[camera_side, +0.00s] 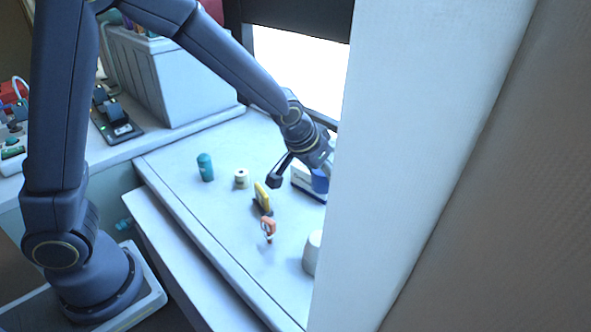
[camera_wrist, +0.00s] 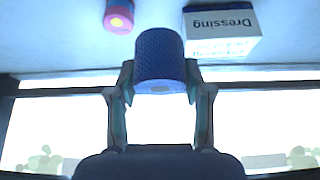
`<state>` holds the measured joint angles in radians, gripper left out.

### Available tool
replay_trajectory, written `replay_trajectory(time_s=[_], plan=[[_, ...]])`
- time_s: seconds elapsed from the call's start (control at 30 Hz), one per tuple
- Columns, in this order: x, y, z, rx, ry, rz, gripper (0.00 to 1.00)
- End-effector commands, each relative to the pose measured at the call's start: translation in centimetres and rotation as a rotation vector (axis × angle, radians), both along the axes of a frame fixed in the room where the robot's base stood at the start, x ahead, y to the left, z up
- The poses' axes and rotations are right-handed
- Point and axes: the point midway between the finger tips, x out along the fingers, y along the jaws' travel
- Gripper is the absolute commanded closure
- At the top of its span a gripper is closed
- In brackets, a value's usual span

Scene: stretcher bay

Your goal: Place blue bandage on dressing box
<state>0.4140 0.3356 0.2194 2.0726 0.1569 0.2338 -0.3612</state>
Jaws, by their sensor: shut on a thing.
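My gripper (camera_wrist: 160,78) is shut on the blue bandage (camera_wrist: 161,52), a textured roll held between the two fingertips in the wrist view. In the side view the blue bandage (camera_side: 320,181) shows below my gripper, close to the curtain-like pale panel. The dressing box (camera_wrist: 221,32) is white with a blue edge and upside-down "Dressing" lettering, up and to the right of the roll in the wrist view. In the side view the dressing box (camera_side: 301,182) lies beside and partly behind the bandage. I cannot tell whether they touch.
A pale panel (camera_side: 425,150) hides the right side of the work surface. A teal bottle (camera_side: 205,167), a small cream roll (camera_side: 241,178), a yellow item (camera_side: 262,198), an orange-handled item (camera_side: 268,228) and a white cup-like thing (camera_side: 311,254) stand around. A pink roll (camera_wrist: 119,16) shows in the wrist view.

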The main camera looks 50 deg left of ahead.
Motion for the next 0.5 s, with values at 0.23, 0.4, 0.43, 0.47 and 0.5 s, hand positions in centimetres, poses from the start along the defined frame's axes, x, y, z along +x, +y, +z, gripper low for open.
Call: replay_trajectory(time_s=[0.23,0.4,0.43,0.47,0.5], plan=[[-3.0,7.7,4.8,-0.004,-0.007,0.234,0.85],[-3.9,10.3,7.1,-0.003,-0.004,0.289,0.85],[-3.8,10.4,7.3,-0.001,-0.002,0.29,0.85],[-3.5,10.5,7.3,0.0,-0.001,0.292,0.85],[-2.9,10.6,7.2,0.0,0.001,0.293,0.85]])
